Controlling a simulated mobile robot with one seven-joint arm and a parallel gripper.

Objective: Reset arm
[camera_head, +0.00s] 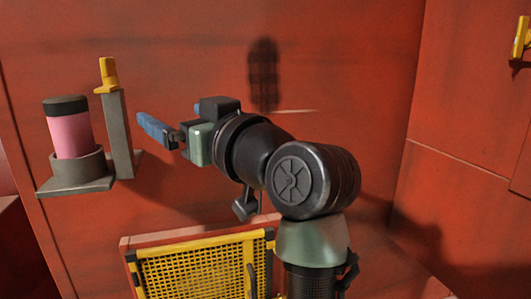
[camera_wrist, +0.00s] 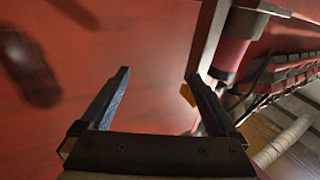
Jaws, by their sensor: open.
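My gripper (camera_head: 158,130) is at the end of my raised arm, near the middle left of the head view, and points left. In the wrist view, its two blue fingers (camera_wrist: 156,95) are spread wide apart with nothing between them. A pink cylinder with dark ends (camera_head: 71,128) stands upright in a grey holder (camera_head: 80,174) on the red wall, to the left of my gripper. The cylinder also shows in the wrist view (camera_wrist: 232,52), beyond the right finger. My gripper is apart from the cylinder and its holder.
A grey post (camera_head: 118,135) with a yellow top (camera_head: 108,73) stands between the cylinder and my gripper. A yellow mesh panel (camera_head: 195,272) in a red frame is below my arm. The red wall (camera_head: 190,45) closes the back. Another yellow piece (camera_head: 521,36) is at the upper right.

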